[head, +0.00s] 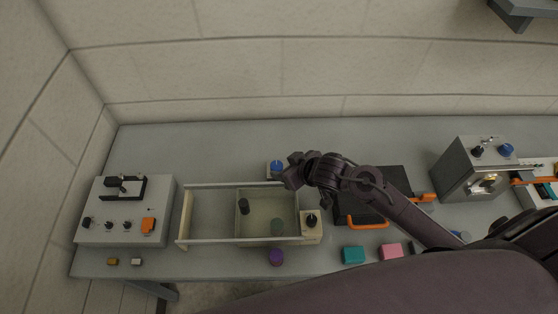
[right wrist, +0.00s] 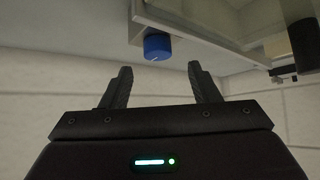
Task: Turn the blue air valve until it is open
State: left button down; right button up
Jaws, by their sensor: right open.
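The blue air valve is a round blue knob (head: 277,166) on a small pale base, behind the glass-walled tray in the head view. In the right wrist view the blue knob (right wrist: 157,46) shows a small light mark on its face and sits just beyond the fingertips, roughly between them. My right gripper (head: 291,174) is beside the knob, to its right in the head view. In the right wrist view my right gripper (right wrist: 160,72) is open and empty, its two dark fingers apart from the knob. My left gripper is not in view.
A clear-walled tray (head: 187,208) holds dark and green cylinders. A block with a black knob (head: 311,219) stands at its right end. A control box (head: 112,227) is at the left. A grey box (head: 461,165) with another blue knob (head: 506,149) stands right. The back of the table is clear.

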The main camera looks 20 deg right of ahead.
aim_at(277, 165)
jog(key=x, duration=0.4)
jog(key=shift+w+d+f, duration=0.1)
jog(key=shift+w, duration=0.15)
jog(key=shift+w+f, duration=0.2)
jog(key=shift+f, duration=0.15)
jog(key=c, duration=0.4)
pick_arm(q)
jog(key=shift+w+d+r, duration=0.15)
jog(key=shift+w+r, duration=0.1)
pick_arm(e)
jog(key=c, duration=0.6)
